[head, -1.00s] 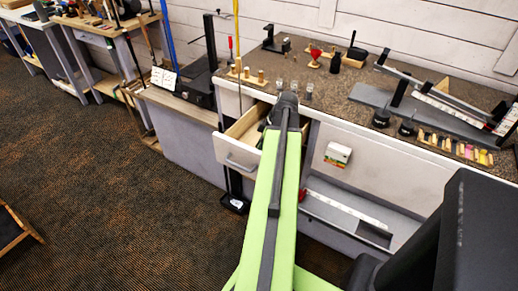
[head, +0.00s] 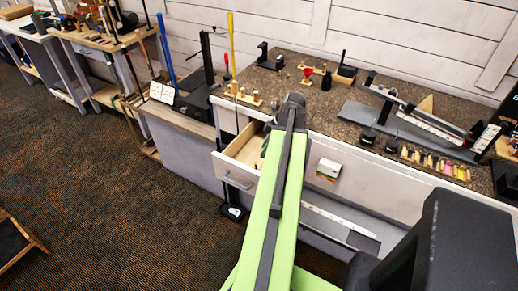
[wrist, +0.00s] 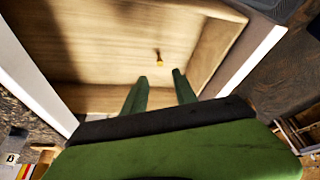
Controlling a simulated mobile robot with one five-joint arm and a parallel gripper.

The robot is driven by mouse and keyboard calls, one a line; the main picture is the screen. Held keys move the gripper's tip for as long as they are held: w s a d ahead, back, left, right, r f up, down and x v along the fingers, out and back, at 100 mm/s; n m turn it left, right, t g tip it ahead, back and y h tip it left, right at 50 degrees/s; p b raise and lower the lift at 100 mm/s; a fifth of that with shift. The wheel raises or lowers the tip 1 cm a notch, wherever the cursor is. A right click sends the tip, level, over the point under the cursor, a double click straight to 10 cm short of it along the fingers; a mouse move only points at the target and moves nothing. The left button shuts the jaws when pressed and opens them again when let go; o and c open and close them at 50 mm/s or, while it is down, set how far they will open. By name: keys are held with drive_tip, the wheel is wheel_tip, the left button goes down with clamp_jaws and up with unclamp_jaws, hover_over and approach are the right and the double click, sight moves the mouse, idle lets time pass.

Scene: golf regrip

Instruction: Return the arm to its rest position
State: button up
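My green arm reaches out to an open wooden drawer (head: 243,148) under the counter. In the wrist view my gripper (wrist: 160,82) has two green fingers standing apart with nothing between them.
The speckled counter (head: 330,104) above the drawer holds a grey stand (head: 400,128), a red cup-shaped item (head: 307,72) and small coloured pieces (head: 436,164).

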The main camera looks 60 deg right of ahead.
drive_tip(key=shift+v, duration=0.95)
drive_tip(key=shift+f, duration=0.1)
